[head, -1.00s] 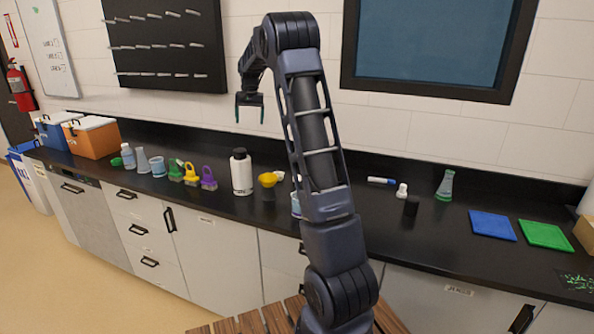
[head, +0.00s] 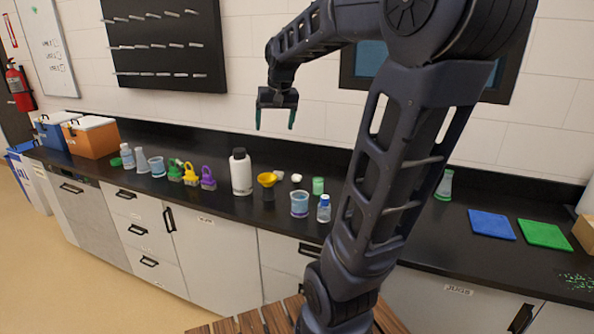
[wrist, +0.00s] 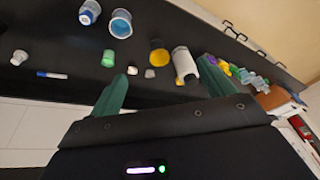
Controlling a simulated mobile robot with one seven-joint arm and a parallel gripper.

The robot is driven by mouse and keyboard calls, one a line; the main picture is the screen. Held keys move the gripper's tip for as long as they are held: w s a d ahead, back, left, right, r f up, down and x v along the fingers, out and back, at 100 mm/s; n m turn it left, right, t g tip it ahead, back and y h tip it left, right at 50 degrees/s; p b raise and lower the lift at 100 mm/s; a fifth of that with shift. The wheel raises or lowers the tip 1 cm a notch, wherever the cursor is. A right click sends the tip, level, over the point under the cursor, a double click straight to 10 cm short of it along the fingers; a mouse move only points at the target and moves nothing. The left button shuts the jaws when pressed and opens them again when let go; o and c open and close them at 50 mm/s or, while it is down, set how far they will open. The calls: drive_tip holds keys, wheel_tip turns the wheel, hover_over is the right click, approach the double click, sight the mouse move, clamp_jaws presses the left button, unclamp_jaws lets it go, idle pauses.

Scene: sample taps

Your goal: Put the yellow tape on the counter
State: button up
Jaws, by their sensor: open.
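My gripper (head: 275,122) is open and empty, fingers down, high above the back of the counter (head: 140,187). Its green fingers also show wide apart in the wrist view (wrist: 162,88). I cannot identify the yellow tape with certainty. A small yellow piece (wrist: 180,82) shows beside the white bottle's cap in the wrist view, partly hidden. A yellow item (head: 190,174) stands between a green one and a purple one (head: 208,178) on the counter in the head view. Neither touches my gripper.
A white bottle (head: 241,174), a yellow funnel on a dark holder (head: 267,180), a blue beaker (head: 299,204) and a small bottle (head: 324,208) stand mid-counter. Blue (head: 491,224) and green mats (head: 544,235) lie right. Bare counter lies along the front left.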

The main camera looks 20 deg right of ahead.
drive_tip(key=s+f, duration=0.4)
drive_tip(key=s, duration=0.5)
drive_tip(key=s+f+n+t, duration=0.1)
drive_tip(key=s+f, duration=0.3)
drive_tip(key=s, duration=0.5)
drive_tip(key=shift+s+a+h, duration=0.15)
drive_tip(key=shift+a+h, duration=0.05)
drive_tip(key=shift+h, duration=0.1)
